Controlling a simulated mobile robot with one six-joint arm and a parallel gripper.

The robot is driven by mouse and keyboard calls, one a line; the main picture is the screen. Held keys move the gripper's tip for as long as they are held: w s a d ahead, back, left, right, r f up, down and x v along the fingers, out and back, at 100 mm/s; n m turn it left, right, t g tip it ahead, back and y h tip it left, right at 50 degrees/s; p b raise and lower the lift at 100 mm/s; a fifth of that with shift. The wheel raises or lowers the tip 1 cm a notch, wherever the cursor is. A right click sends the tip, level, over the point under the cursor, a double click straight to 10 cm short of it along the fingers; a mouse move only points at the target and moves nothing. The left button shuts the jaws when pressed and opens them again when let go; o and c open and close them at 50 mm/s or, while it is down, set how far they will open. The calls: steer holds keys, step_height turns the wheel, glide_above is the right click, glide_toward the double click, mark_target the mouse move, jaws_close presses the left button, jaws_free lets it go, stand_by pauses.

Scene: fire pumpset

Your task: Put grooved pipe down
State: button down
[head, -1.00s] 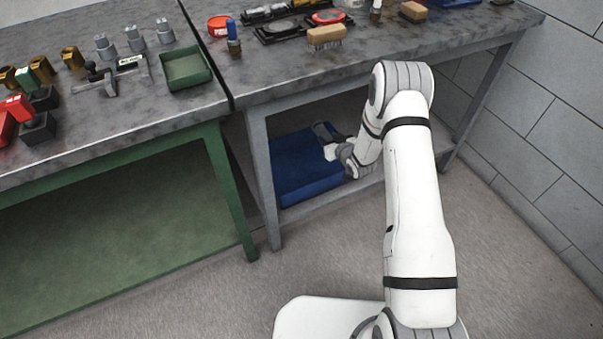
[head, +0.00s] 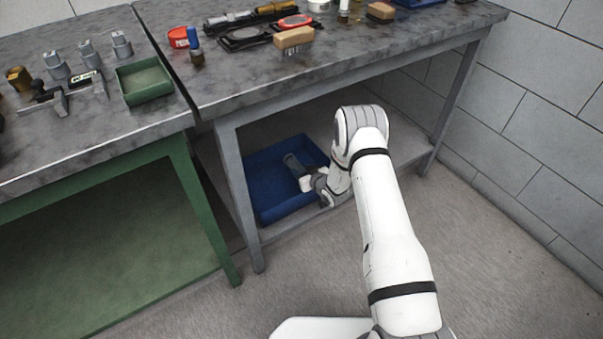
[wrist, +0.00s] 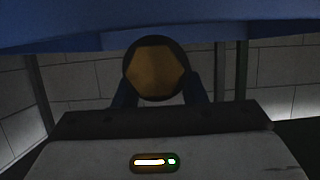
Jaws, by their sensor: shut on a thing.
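My gripper (head: 300,174) reaches under the grey bench, over the blue tray (head: 262,208) on its lower shelf. In the wrist view, my gripper (wrist: 160,92) is shut around a round pipe end with a dark rim and an amber hexagonal middle, the grooved pipe (wrist: 155,72). A blue surface (wrist: 150,38) fills the top of the wrist view.
The grey benchtop (head: 235,85) overhangs the shelf, and its front leg (head: 240,195) stands left of the tray. A green bench (head: 195,195) adjoins at left. A block wall (head: 510,140) closes off the right. The benchtops hold tools and fittings, including a green tray (head: 145,82).

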steer(key=shift+f+b, duration=0.35)
steer(key=shift+f, duration=0.05)
steer(key=shift+f+b, duration=0.25)
steer(key=shift+b, duration=0.05)
steer(key=c, duration=0.9)
jaws_free()
